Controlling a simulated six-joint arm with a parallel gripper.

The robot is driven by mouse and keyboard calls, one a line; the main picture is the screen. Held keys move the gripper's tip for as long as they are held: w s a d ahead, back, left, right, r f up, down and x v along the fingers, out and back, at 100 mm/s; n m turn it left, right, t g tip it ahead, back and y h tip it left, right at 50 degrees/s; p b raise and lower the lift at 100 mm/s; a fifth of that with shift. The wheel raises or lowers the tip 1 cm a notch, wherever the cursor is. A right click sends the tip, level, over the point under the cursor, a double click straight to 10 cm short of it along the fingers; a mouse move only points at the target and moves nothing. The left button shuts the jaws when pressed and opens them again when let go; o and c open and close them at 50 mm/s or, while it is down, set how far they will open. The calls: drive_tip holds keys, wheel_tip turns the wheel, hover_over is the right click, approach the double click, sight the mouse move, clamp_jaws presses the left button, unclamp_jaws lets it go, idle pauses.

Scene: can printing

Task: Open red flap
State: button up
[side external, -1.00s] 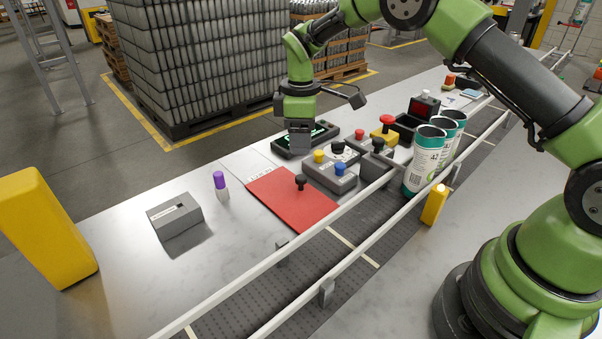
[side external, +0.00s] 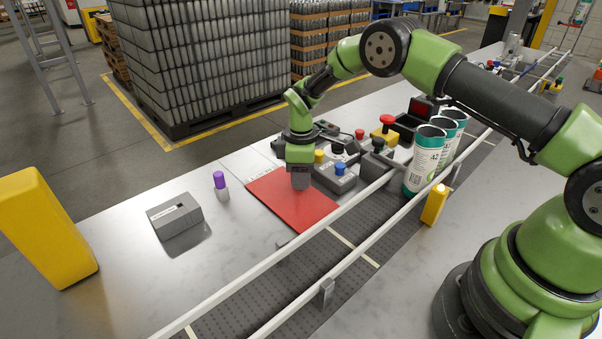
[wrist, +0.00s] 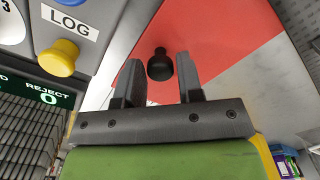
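The red flap (side external: 275,194) lies flat and closed on the bench beside the conveyor. It also shows in the wrist view (wrist: 205,40). Its black knob (wrist: 160,66) stands up from the flap and shows between and just beyond my fingertips. My gripper (wrist: 160,78) is open, with a finger on each side of the knob and gaps visible. In the side view my gripper (side external: 300,186) points down over the flap and hides the knob. Whether the fingers are level with the knob I cannot tell.
A control box with a yellow button (wrist: 59,57) and blue button (side external: 340,168) stands close right of the flap. A purple-capped marker (side external: 220,184) and grey box (side external: 175,216) stand to the left. A conveyor rail (side external: 270,272) runs in front, with printed cans (side external: 426,162) farther right.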

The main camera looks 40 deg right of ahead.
sight(291, 194)
clamp_jaws()
drive_tip(key=a+r+h, duration=0.1)
drive_tip(key=h, duration=0.1)
drive_tip(key=a+r+h, duration=0.1)
drive_tip(key=r+h, duration=0.1)
drive_tip(key=shift+a+h, duration=0.4)
drive_tip(key=shift+w+a+r+h, duration=0.1)
drive_tip(key=shift+a+r+h, duration=0.35)
drive_tip(key=shift+a+h, duration=0.45)
drive_tip(key=shift+w+a+r+h, duration=0.1)
drive_tip(key=shift+a+r+h, duration=0.45)
drive_tip(key=shift+h, duration=0.65)
drive_tip(key=shift+s+a+h, duration=0.1)
drive_tip(key=shift+a+h, duration=0.15)
drive_tip(key=shift+h, duration=0.05)
drive_tip(key=shift+s+r, duration=0.1)
drive_tip(key=shift+o, duration=2.2)
unclamp_jaws()
